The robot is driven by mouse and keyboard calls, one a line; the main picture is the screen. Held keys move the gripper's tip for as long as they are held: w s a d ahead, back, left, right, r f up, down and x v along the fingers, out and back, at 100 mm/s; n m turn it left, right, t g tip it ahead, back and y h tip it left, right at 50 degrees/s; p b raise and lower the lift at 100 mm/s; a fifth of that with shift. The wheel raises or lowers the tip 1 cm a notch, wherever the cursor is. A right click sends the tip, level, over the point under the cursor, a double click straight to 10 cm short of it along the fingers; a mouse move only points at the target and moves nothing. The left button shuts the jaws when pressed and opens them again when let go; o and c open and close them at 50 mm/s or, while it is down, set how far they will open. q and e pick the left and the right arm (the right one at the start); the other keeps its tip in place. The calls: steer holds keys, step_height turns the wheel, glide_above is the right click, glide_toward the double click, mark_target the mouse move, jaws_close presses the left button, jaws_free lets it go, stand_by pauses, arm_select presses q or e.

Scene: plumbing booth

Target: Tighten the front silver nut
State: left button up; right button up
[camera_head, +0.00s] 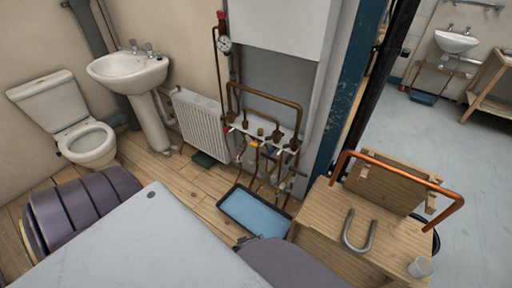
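Copper pipework (264,98) with several valves and fittings stands against the wall panel in the middle of the head view. Small fittings with yellow (254,143) and red parts sit below the pipe loop. The silver nut is too small to pick out among them. No clear gripper fingers show. A small dark piece at the near edge of the blue tray may be part of my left gripper, but its fingers are hidden and I cannot tell its state. My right gripper is not in view.
A blue tray (257,211) lies on the floor below the pipes. A radiator (199,122), basin (128,70) and toilet (88,142) are at left.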

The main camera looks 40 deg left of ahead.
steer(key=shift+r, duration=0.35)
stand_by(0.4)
